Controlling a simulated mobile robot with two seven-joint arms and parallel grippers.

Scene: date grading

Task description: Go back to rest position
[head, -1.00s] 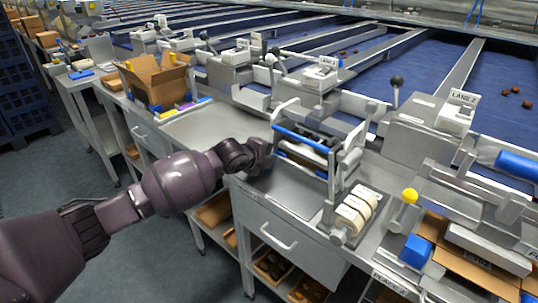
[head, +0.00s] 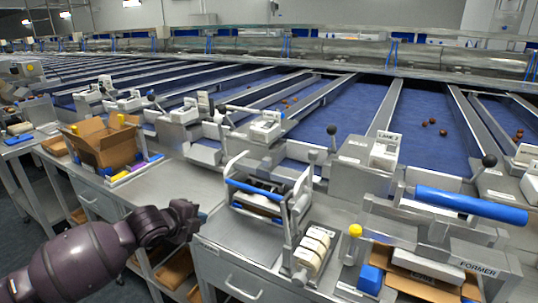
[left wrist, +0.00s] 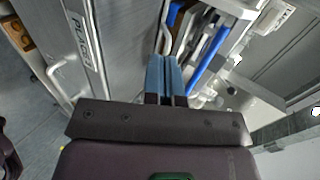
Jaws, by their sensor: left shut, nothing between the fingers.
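My left gripper (head: 201,216) is at the end of the dark purple arm that comes in from the lower left of the head view. It is close to the front left corner of the metal workbench (head: 222,232), left of the metal frame with a blue bar (head: 255,190). In the left wrist view, the blue-grey fingers of my left gripper (left wrist: 167,62) are together with nothing between them. The workbench's drawer front (left wrist: 75,50) lies to their left in that view, and blue bars lie to their right. My right gripper is in neither view.
An open cardboard box (head: 105,145) stands on the bench to the left. A yellow knob (head: 355,231), a blue block (head: 370,279) and a blue roller (head: 470,205) are at the right. Blue lanes with several dates run behind. Floor shows at the lower left.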

